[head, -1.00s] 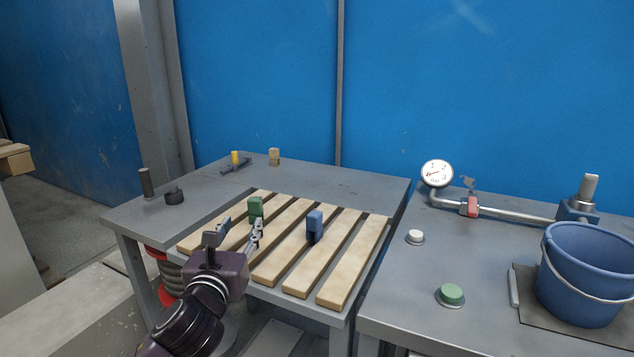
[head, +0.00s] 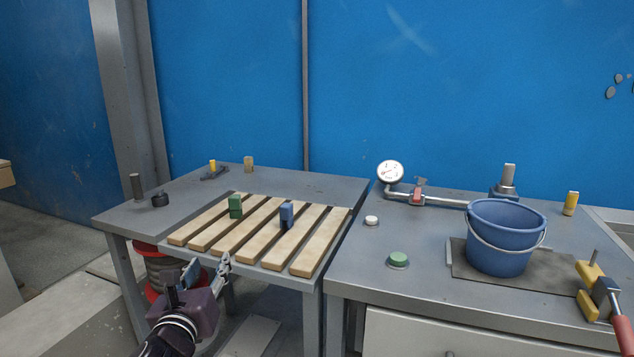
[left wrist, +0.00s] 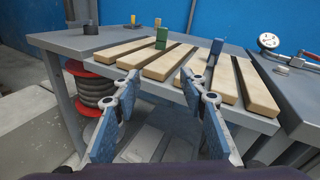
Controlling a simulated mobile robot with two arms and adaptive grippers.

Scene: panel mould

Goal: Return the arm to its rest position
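My left gripper (head: 206,270) is in front of the left table's near edge, low in the head view, and touches nothing that I can see. In the left wrist view its two fingers (left wrist: 158,90) are spread apart with nothing between them. A green block (head: 235,206) and a blue block (head: 287,214) stand on the wooden slats (head: 228,237) of the left table. Both blocks also show beyond the fingers in the left wrist view, the green one (left wrist: 161,38) and the blue one (left wrist: 215,50). My right gripper is not in view.
A red cable reel (head: 150,270) sits under the left table. The right table (head: 350,262) carries a blue bucket (head: 500,238), a pressure gauge on a pipe (head: 390,172), a green button (head: 398,259) and a white button (head: 371,220). A yellow-jawed clamp (head: 590,290) is at the far right.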

